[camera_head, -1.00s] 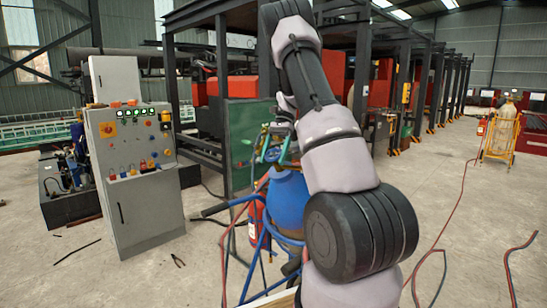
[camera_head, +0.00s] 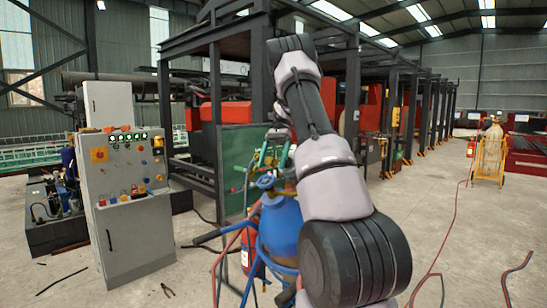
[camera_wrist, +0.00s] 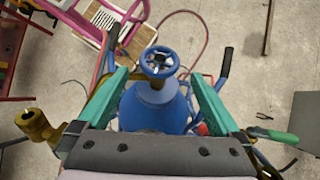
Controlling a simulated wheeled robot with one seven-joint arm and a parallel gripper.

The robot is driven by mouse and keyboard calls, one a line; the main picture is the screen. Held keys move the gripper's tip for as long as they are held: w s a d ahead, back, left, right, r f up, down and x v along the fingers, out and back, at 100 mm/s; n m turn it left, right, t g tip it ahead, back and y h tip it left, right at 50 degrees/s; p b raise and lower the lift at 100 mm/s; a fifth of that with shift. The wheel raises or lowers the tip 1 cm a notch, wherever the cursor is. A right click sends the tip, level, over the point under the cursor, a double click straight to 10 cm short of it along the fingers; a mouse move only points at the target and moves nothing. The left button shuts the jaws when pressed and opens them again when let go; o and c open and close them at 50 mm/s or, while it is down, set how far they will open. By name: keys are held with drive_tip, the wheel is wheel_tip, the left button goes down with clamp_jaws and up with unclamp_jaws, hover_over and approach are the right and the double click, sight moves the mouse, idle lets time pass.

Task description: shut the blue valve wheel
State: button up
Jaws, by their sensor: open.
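The blue valve wheel (camera_wrist: 159,62) sits on top of a blue gas cylinder (camera_wrist: 155,108), near the middle of the wrist view. In the head view the wheel (camera_head: 265,181) tops the cylinder (camera_head: 280,222), partly hidden by my arm. My gripper (camera_wrist: 158,74) is open, with one teal finger on each side of the wheel and cylinder neck in the wrist view. Gaps show between the fingers and the wheel. In the head view my gripper (camera_head: 272,156) appears above the wheel; its exact height over it is hard to tell.
A grey control cabinet (camera_head: 128,190) stands left of the cylinder. A red extinguisher (camera_head: 248,252) and red and blue hoses are close beside the cylinder. A dark steel frame (camera_head: 218,110) stands behind. Open concrete floor lies to the right, with a yellow cylinder cart (camera_head: 490,150).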

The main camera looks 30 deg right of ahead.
drive_tip(key=v, duration=0.2)
drive_tip(key=shift+w+d+r, duration=0.1)
drive_tip(key=shift+d+r, duration=0.05)
drive_tip(key=shift+r, duration=0.15)
drive_tip(key=s+a+r+n+t+h, duration=0.2)
drive_tip(key=s+a+r+n+t, duration=0.2)
drive_tip(key=s+a+r, duration=0.8)
drive_tip(key=s+a+f+n+t, duration=0.1)
drive_tip(key=s+a+n+t, duration=0.1)
drive_tip(key=s, duration=0.6)
drive_tip(key=s+a+f+n+t+h, duration=0.1)
drive_tip(key=s+a+t, duration=0.3)
drive_tip(key=s, duration=0.5)
drive_tip(key=shift+s+a+f+n+t+h, duration=0.35)
drive_tip(key=shift+f+n+t, duration=0.25)
drive_tip(key=shift+f+t, duration=0.1)
